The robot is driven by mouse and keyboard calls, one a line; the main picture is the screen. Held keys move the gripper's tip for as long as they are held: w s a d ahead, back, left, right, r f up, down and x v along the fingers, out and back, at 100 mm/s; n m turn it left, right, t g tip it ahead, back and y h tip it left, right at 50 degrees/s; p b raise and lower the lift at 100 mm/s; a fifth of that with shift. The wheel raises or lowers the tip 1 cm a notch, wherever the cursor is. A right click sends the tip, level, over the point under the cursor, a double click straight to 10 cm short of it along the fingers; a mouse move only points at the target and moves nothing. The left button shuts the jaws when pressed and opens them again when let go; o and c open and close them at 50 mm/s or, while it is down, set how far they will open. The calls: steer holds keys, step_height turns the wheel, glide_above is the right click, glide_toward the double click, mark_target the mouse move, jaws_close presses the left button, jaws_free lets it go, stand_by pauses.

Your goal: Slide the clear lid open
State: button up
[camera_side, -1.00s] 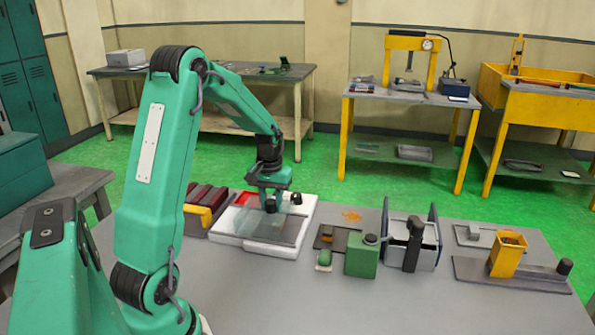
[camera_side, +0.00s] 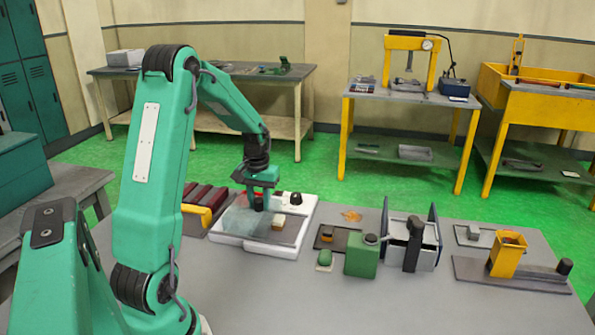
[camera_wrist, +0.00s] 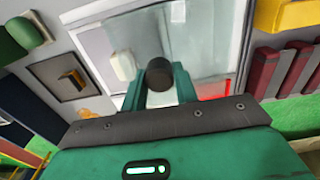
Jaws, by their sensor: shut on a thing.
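The white box (camera_side: 283,250) lies on the grey table, with the clear lid (camera_side: 240,222) over its left part. The lid also shows in the wrist view (camera_wrist: 207,45). My gripper (camera_side: 258,202) is shut on the lid's dark knob. In the wrist view the knob (camera_wrist: 160,74) sits between my two green fingers. The fingers and arm hide a little of the lid.
Dark red blocks (camera_side: 208,194) and a yellow part (camera_side: 193,210) stand close at the box's left. A dark tray (camera_side: 338,240), a green dome (camera_side: 324,257) and a green block (camera_side: 361,256) stand at its right. A black knob (camera_side: 296,198) is at the box's far right corner.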

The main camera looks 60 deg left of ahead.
mark_target(243, 207)
steer(key=shift+s+a+f, duration=0.15)
steer(key=shift+s+a, duration=0.6)
steer(key=shift+s, duration=0.2)
steer(key=shift+s+a+f, duration=0.15)
steer(key=shift+s+a, duration=0.6)
steer(key=shift+s, duration=0.2)
steer(key=o, duration=0.7)
steer(key=shift+w+a+r, duration=0.1)
steer(key=shift+a+r, duration=0.05)
steer(key=shift+r, duration=3.05)
steer(key=w+d+r+m+t, duration=0.1)
steer(key=w+d+r+m, duration=0.1)
steer(key=d+r, duration=0.55)
steer(key=s+d+r+m+t, duration=0.1)
steer(key=s+d+m, duration=0.1)
steer(key=d, duration=0.5)
steer(key=s+d+r+m+t, duration=0.1)
steer(key=s+d+m+t, duration=0.1)
steer(key=d, duration=0.6)
steer(key=s+d+r+m+t, duration=0.1)
steer(key=s+d+m, duration=0.2)
steer(key=d, duration=0.5)
steer(key=shift+s+d+t, duration=0.25)
steer(key=shift+s+t, duration=0.05)
steer(key=shift+s, duration=0.5)
